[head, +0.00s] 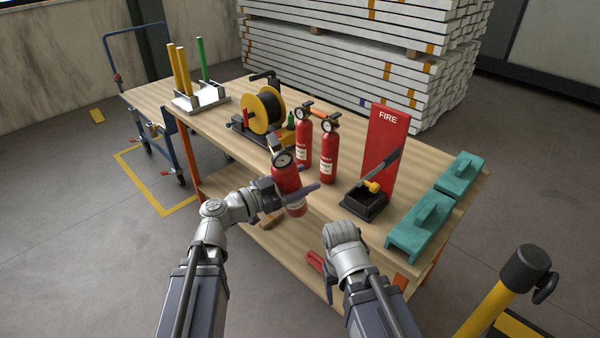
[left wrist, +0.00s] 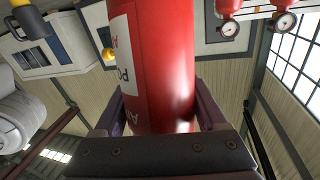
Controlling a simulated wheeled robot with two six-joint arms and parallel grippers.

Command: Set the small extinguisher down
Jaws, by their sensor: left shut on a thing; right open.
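The small red extinguisher (head: 287,180), with a gauge on top and a white label, is held by my left gripper (head: 290,192) near the table's front edge. It is nearly upright, leaning a little. In the left wrist view the red cylinder (left wrist: 160,60) stands between the two fingers (left wrist: 160,115). My right gripper (head: 328,280) is open and low at the table's front edge, partly hidden by its own wrist.
Two red extinguishers (head: 328,155) stand behind on the wooden table (head: 225,150). A red FIRE board (head: 386,140) rises behind a black box (head: 364,206). Teal cases (head: 420,232) lie at right. A cable reel (head: 264,110) stands behind. A red-handled tool (head: 315,262) lies near the front.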

